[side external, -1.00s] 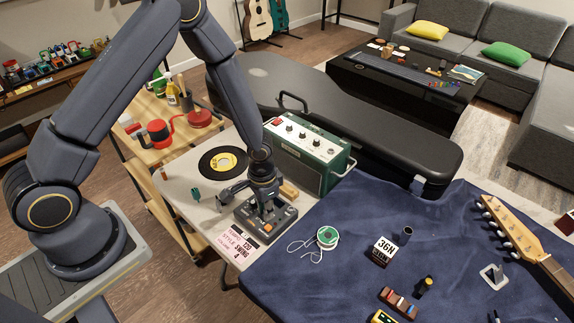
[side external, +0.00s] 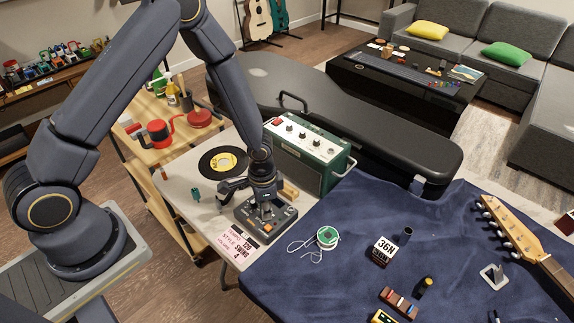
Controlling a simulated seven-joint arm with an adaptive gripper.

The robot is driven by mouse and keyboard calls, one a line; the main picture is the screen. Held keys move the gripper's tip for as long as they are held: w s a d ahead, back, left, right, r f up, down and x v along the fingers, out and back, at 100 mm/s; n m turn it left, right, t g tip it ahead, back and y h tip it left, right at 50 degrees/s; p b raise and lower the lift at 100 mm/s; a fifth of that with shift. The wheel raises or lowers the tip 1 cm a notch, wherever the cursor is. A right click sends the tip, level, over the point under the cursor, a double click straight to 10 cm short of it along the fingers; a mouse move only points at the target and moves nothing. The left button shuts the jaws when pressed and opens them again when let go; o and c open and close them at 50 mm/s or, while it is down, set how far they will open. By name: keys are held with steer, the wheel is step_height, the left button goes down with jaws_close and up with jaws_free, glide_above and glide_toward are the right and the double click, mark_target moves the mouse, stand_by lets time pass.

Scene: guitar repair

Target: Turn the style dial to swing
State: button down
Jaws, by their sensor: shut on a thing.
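A dark grey drum machine box (side external: 283,219) with orange buttons sits at the front of the pale table, left of the blue cloth. My gripper (side external: 264,212) points straight down over it, with its fingers at the box's top face. The fingers are shut on a small dial there, which they hide along with its pointer and markings. A pink and white card (side external: 237,247) lies in front of the box and reads, among other lines, "120", "STYLE SWING" and "4".
A green amplifier (side external: 305,160) stands just behind the box. A black record (side external: 223,161) with a yellow label and a small teal object (side external: 195,194) lie to the left. A green-centred string coil (side external: 327,237) lies on the blue cloth (side external: 335,280) to the right.

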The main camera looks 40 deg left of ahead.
steer(key=shift+m, duration=1.2)
steer(key=c, duration=1.4)
jaws_free()
steer(key=shift+o, duration=0.2)
step_height(320, 180, up, 12)
